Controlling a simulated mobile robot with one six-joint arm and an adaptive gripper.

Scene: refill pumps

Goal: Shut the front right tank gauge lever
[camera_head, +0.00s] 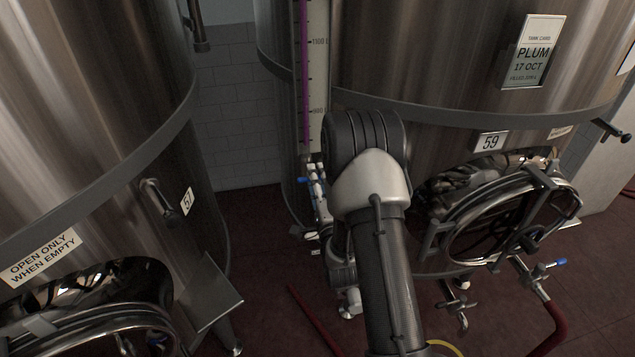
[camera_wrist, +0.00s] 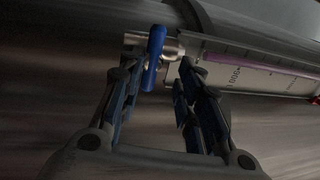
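The gauge lever (camera_wrist: 154,58) is blue and sits on a metal valve fitting (camera_wrist: 135,43) at the end of the gauge. It lies crosswise to the gauge scale (camera_wrist: 250,75), which holds a purple column. In the head view the blue lever (camera_head: 303,180) shows small at the foot of the gauge (camera_head: 318,75), on the tank marked 59 (camera_head: 440,60). My gripper (camera_wrist: 158,82) is open, with the lever just beyond its fingertips, closer to the left one. Whether that finger touches it I cannot tell. In the head view my arm hides most of the gripper.
Tank 57 (camera_head: 90,90) stands at the left, with its manway at the lower left. Tank 59's round manway door (camera_head: 505,215) and a valve with another blue handle (camera_head: 556,263) are right of my arm. A red hose (camera_head: 556,322) lies on the dark red floor.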

